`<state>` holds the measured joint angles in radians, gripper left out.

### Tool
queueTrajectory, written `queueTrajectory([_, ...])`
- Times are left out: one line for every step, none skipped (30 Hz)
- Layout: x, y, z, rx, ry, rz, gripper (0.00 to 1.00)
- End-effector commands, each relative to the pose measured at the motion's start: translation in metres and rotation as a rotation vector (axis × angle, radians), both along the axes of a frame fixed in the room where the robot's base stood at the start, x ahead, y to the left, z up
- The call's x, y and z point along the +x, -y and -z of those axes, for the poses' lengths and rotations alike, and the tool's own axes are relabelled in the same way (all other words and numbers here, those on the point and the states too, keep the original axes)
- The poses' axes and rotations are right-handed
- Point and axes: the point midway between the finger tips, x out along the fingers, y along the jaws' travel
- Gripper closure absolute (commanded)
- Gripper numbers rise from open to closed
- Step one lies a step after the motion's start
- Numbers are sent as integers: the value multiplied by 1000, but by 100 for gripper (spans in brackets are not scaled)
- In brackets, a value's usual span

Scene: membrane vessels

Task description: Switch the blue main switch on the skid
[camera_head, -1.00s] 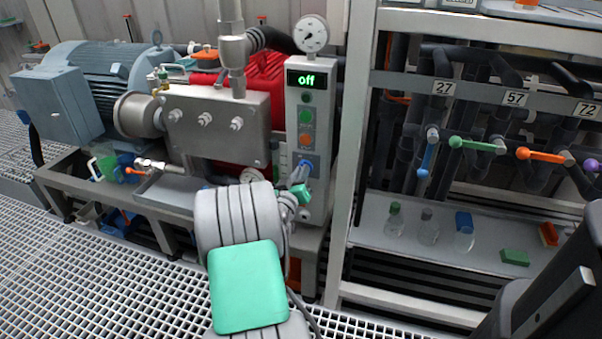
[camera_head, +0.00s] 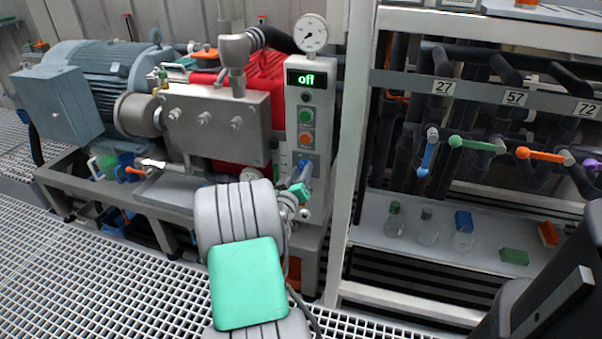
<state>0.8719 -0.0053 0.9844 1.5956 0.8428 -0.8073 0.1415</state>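The skid's control panel (camera_head: 320,118) is a light grey upright box with a display (camera_head: 307,78) that reads "off". The blue main switch (camera_head: 306,165) sits low on the panel, below a green button (camera_head: 305,116) and an orange-red button (camera_head: 306,138). My gripper (camera_head: 301,185) is at the lower part of the panel, right at the blue switch, and partly covers it. Its fingers are small and partly hidden by my wrist. I cannot tell whether they are closed on the switch or only touching it.
A pressure gauge (camera_head: 311,34) stands on top of the panel. A grey motor (camera_head: 100,80) and a steel block (camera_head: 215,120) are to the left. A rack post (camera_head: 350,150) rises close on the right, with coloured valve handles and a shelf (camera_head: 380,228) of bottles beyond.

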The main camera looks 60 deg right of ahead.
Motion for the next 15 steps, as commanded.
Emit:
queueTrajectory([0,0,0,0,0,0,66])
queueTrajectory([0,0,0,0,0,0,66])
queueTrajectory([0,0,0,0,1,0,66])
queueTrajectory([0,0,0,1,1,-1,66])
queueTrajectory([0,0,0,1,1,-1,66])
queueTrajectory([0,-1,0,1,1,-1,66])
queueTrajectory([0,-3,0,0,0,-2,66])
queueTrajectory([0,-6,0,0,1,-2,66])
queueTrajectory([-1,-12,0,2,0,-3,66])
queueTrajectory([-1,-17,0,1,-1,-3,66])
queueTrajectory([-2,-23,-1,0,0,-4,66])
queueTrajectory([-3,-31,0,1,-1,-4,66])
queueTrajectory([-4,-38,-1,1,-1,-5,66])
queueTrajectory([-5,-44,0,1,-1,-5,66])
queueTrajectory([-6,-52,0,1,-1,-5,66])
